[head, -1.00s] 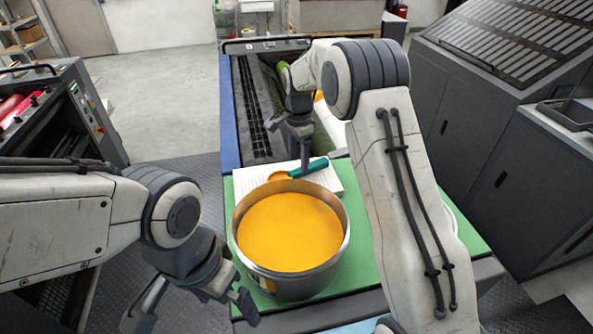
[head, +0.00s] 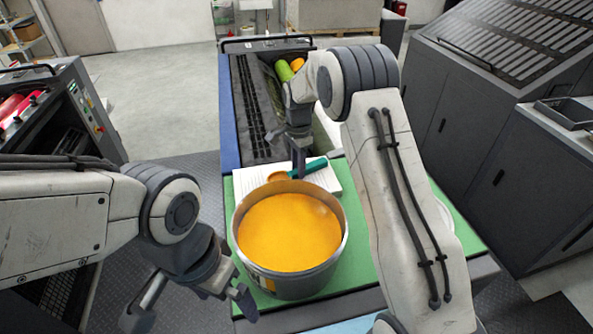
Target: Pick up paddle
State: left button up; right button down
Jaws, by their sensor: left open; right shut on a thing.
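The paddle (head: 314,166) has a teal handle and an orange, ink-coloured end. It lies over a white paper stack (head: 329,180) just behind a metal bucket of orange ink (head: 290,232). My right gripper (head: 298,172) reaches down from behind the bucket and is shut on the paddle near the middle; its fingers hide part of it. Whether the paddle touches the paper is hard to tell. My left gripper (head: 190,308) is open and empty, at the lower left beside the bucket.
The bucket stands on a green mat (head: 380,262). Behind it is a dark ink unit with rollers (head: 250,105). Grey cabinets (head: 480,140) stand on the right, and a press (head: 60,115) on the left. My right arm covers the mat's right part.

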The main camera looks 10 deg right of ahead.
jog(key=shift+r, duration=0.15)
jog(key=shift+r, duration=0.25)
jog(key=r+b, duration=0.1)
jog(key=d+r+b, duration=0.1)
jog(key=r, duration=0.1)
jog(key=shift+r, duration=0.3)
jog(key=s+d+r+b, duration=0.3)
jog(key=d+r, duration=0.3)
jog(key=d, duration=0.4)
jog(key=shift+d+r, duration=0.15)
jog(key=shift+r, duration=0.2)
jog(key=c, duration=1.5)
grip_release()
grip_shut()
